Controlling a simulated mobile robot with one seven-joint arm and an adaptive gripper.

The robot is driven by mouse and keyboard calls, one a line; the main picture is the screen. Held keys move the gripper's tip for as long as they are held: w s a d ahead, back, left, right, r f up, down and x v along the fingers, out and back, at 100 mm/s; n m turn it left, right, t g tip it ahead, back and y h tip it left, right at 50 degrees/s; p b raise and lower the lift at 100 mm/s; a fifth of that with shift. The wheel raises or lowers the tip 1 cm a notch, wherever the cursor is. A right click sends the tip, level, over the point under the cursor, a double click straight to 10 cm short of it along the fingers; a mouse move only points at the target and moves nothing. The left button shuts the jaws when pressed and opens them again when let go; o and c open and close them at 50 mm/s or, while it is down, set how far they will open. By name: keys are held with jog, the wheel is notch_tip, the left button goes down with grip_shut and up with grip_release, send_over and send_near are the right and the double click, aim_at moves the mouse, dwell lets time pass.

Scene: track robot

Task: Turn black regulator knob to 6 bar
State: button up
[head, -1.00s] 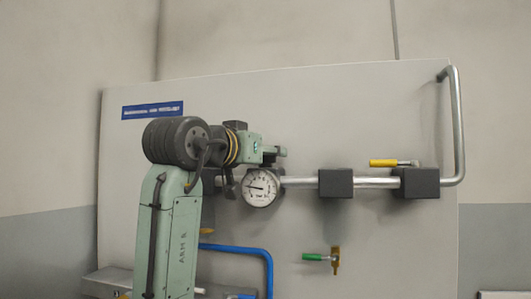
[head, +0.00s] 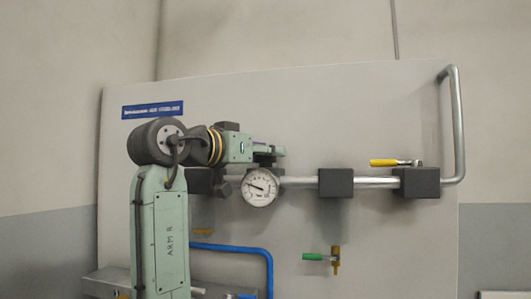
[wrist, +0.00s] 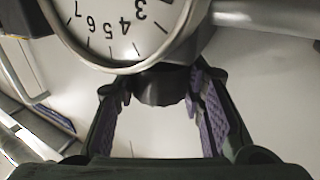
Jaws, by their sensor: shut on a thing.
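The pressure gauge (head: 261,187) has a white round dial. Its needle points left and slightly up in the head view, but the reading is too small to tell. In the wrist view the gauge (wrist: 125,40) is upside down at the top, with 3 to 7 visible and its needle out of view. The black knob (wrist: 160,86) shows just below the gauge rim there, between the purple-padded fingers of my gripper (wrist: 160,92). My gripper is shut on this knob. In the head view my gripper (head: 267,154) is just above the gauge, where the knob cannot be told apart from it.
A steel pipe (head: 300,182) runs right from the gauge through two dark blocks. A yellow-handled valve (head: 384,162) is above it, and a green-handled valve (head: 313,257) is below. A blue pipe (head: 235,248) bends at lower left.

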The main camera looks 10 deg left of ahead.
jog(key=m+g+h, duration=0.3)
jog(key=h, duration=0.1)
jog(key=shift+m+h, duration=0.3)
jog(key=shift+h, duration=0.1)
jog(key=shift+m+g+h, duration=1.6)
jog(key=shift+m+g, duration=0.1)
jog(key=shift+g, duration=0.8)
jog(key=o, duration=1.2)
jog(key=v, duration=0.7)
jog(key=shift+a, duration=0.2)
jog(key=shift+s, duration=0.15)
